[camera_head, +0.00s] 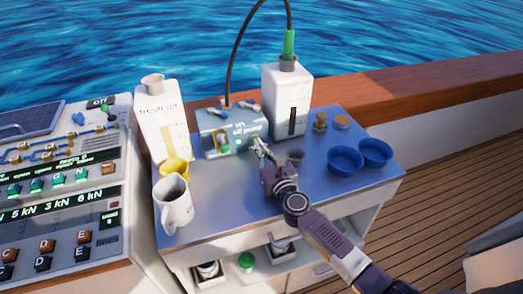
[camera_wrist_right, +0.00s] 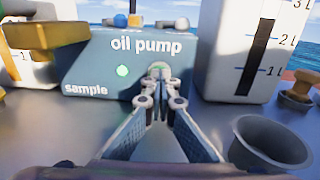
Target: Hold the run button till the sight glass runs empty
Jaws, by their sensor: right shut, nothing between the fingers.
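The blue-grey oil pump box (camera_head: 232,133) stands on the table between two white canisters; it also shows in the wrist view (camera_wrist_right: 90,60) with a lit green lamp (camera_wrist_right: 123,71). My right gripper (camera_head: 258,145) is shut and empty, its fingertips (camera_wrist_right: 160,72) at the pump's front face below the "oil pump" lettering. The fingertips hide the run button, and I cannot tell whether they touch it. The right canister's sight glass (camera_head: 292,121) is a dark strip, reaching between the 2L and 3L marks in the wrist view (camera_wrist_right: 258,55). My left gripper is not in view.
A small grey cup (camera_wrist_right: 270,143) is right of my gripper. Two blue bowls (camera_head: 345,161) stand further right. A hose (camera_head: 234,60) arches above the pump.

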